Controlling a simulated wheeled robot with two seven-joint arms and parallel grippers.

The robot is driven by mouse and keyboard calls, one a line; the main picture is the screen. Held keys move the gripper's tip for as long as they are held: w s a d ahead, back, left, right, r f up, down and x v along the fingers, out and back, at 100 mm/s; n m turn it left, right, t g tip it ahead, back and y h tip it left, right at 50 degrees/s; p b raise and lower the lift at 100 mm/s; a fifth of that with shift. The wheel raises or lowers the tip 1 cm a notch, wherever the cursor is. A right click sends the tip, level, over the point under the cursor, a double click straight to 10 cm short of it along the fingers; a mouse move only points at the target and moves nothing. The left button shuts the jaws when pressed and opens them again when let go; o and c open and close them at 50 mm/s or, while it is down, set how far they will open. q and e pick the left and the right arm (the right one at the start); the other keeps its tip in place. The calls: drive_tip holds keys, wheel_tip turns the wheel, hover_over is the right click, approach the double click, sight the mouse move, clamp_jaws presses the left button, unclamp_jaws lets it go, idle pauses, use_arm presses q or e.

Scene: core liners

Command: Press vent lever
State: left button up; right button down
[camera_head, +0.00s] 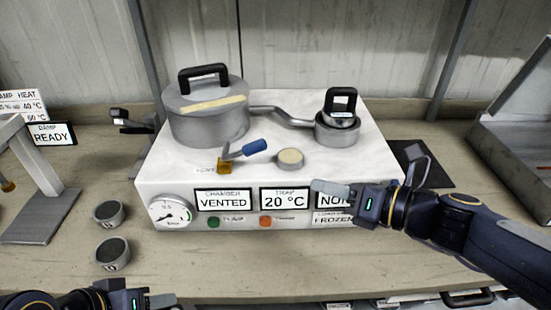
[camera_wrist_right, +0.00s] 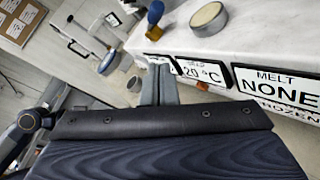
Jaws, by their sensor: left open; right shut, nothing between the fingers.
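The vent lever (camera_head: 254,147) has a blue handle and a brass base marked VENT (camera_head: 223,167). It is on the white top of the freeze-dryer unit, in front of the grey lidded chamber (camera_head: 207,118); its blue knob also shows in the right wrist view (camera_wrist_right: 155,12). The chamber display (camera_head: 222,199) reads VENTED. My right gripper (camera_head: 316,186) is shut and empty in front of the unit's right front, below and right of the lever and apart from it. In the right wrist view its fingers (camera_wrist_right: 159,80) are together. My left gripper (camera_head: 170,299) is open at the bottom left, far from the lever.
A round disc-topped part (camera_head: 290,157) sits right of the lever. A small pot with a black handle (camera_head: 338,128) stands at the back right. Two small cups (camera_head: 109,213) (camera_head: 113,253) stand on the bench left of the unit. The bench front is clear.

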drive_tip(key=b, duration=0.2)
approach(245, 151)
wheel_tip(245, 151, down, 4)
drive_tip(key=shift+w+a+r+p, duration=0.1)
drive_tip(key=shift+w+a+r, duration=0.2)
drive_tip(key=shift+w, duration=0.25)
drive_tip(key=shift+w+a+r+p, duration=0.15)
drive_tip(key=shift+w+a+r, duration=0.2)
drive_tip(key=shift+w, duration=0.2)
drive_tip(key=shift+w+a+r+p, duration=0.1)
drive_tip(key=shift+w+a+r, duration=0.2)
drive_tip(key=shift+w, duration=0.3)
drive_tip(key=shift+r, duration=0.1)
